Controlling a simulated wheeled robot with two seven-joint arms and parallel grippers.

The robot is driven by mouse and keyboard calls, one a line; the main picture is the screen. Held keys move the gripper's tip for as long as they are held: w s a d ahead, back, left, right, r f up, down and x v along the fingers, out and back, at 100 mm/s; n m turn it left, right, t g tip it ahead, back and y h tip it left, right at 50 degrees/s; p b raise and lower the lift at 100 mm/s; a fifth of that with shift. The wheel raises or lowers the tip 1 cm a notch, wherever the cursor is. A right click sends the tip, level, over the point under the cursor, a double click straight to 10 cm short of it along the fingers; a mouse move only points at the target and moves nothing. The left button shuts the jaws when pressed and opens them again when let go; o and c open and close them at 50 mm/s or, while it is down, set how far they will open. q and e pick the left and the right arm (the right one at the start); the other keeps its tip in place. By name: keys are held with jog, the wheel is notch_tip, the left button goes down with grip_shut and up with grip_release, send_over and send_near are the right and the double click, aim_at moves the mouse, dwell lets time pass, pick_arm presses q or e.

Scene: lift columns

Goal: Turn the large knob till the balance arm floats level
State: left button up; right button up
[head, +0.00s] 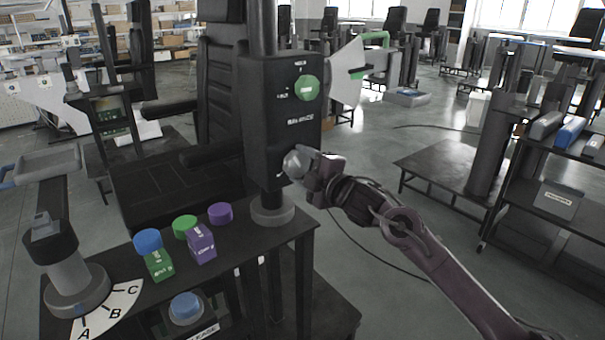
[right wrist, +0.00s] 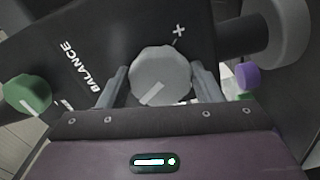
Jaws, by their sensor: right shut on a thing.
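The large grey knob (head: 294,163) sits low on the front of a black box (head: 280,100) lettered BALANCE on a column. My right gripper (head: 306,168) reaches it from the right and is shut on it. In the right wrist view the knob (right wrist: 160,72) stands between the two fingers (right wrist: 160,88), its white mark towards the bottom left, with a plus sign on the panel above. A pale fan-shaped plate (head: 345,75) and a green bar (head: 376,38) show behind the box. I cannot tell whether that bar is the balance arm or level. My left gripper is not in view.
A green knob (head: 307,88) is higher on the box. Blue (head: 148,241), green (head: 185,226) and purple (head: 220,213) round caps and labelled blocks stand on the bench below. A lever post (head: 75,280) with an A-B-C scale is at left.

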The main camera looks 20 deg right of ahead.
jog(key=shift+n+b, duration=0.55)
jog(key=shift+n, duration=0.55)
jog(key=o, duration=1)
